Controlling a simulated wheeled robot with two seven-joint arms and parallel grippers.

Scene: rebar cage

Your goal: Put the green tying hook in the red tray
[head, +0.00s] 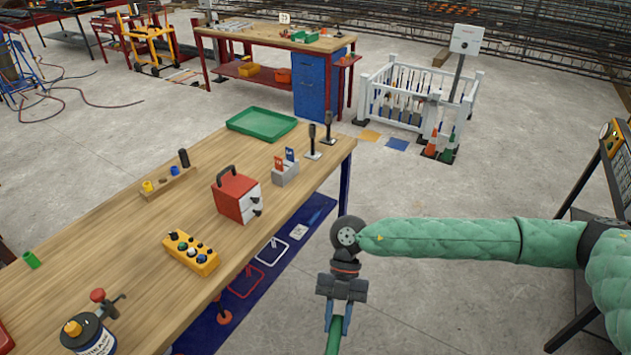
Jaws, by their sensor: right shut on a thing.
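My right gripper (337,318) is at the bottom middle, off the near right edge of the wooden bench. It points down and is shut on the green tying hook (334,342), of which only a green length shows; the rest is cut off by the lower picture edge. A red thing (6,339) at the lower left edge of the bench may be the red tray, but only a corner shows. My left gripper is out of view.
The wooden bench (120,225) carries a green tray (262,123), a red box (237,194), a yellow button box (190,252), a canister (88,334) and a clamp-like tool (104,302). Concrete floor (430,180) is open beyond my right arm.

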